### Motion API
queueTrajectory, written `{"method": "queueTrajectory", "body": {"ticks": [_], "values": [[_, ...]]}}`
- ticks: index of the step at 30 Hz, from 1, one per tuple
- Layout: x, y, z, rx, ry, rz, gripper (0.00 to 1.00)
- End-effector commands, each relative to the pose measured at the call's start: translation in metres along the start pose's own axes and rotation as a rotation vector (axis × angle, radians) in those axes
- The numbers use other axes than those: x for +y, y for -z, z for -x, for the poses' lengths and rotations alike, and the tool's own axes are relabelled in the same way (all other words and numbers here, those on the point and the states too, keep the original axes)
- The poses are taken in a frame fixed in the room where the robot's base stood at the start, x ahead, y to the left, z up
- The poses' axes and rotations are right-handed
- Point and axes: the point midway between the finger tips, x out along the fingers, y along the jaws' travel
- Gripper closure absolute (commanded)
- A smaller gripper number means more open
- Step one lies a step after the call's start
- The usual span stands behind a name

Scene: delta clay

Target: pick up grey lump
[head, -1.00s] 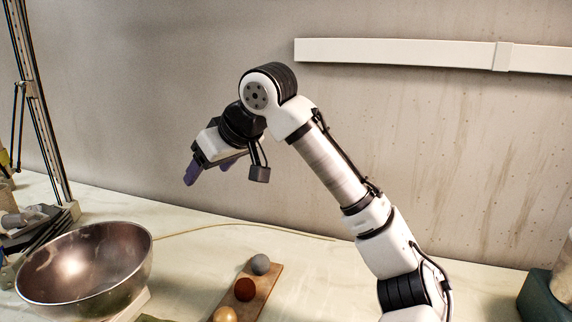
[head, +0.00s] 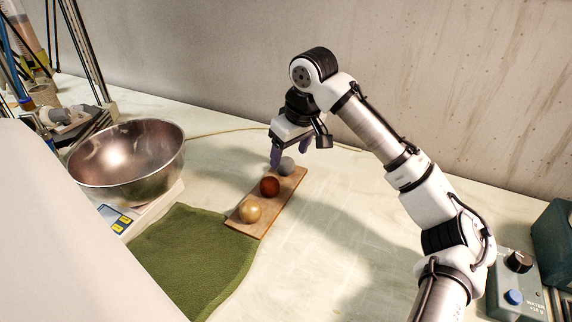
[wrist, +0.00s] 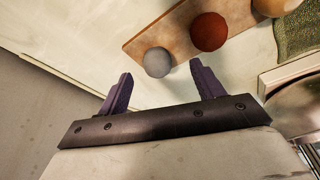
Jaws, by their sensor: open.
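The grey lump (head: 287,166) is a small round ball at the far end of a wooden board (head: 262,229). My gripper (head: 289,156) is open and empty, with purple fingers pointing down near the lump. In the head view a finger overlaps part of the lump. The wrist view shows my gripper (wrist: 161,70) with a gap between its fingers and the lump. I cannot tell the exact height above the board.
A red-brown ball (head: 269,187) sits beside the grey lump, with a tan ball (head: 250,211) at the near end. A metal bowl (head: 125,190) on a scale stands left. A green cloth (head: 190,258) lies in front. A control box (head: 515,285) is at right.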

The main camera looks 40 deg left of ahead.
Motion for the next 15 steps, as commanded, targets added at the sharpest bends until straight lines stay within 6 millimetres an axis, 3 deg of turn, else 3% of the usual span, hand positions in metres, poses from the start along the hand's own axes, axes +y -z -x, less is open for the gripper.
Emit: {"method": "queueTrajectory", "body": {"ticks": [9,15], "values": [[0.005,0.005,-0.042,-0.001,0.002,-0.002,0.33],[0.005,0.004,-0.049,0.0,0.001,-0.001,0.33]]}}
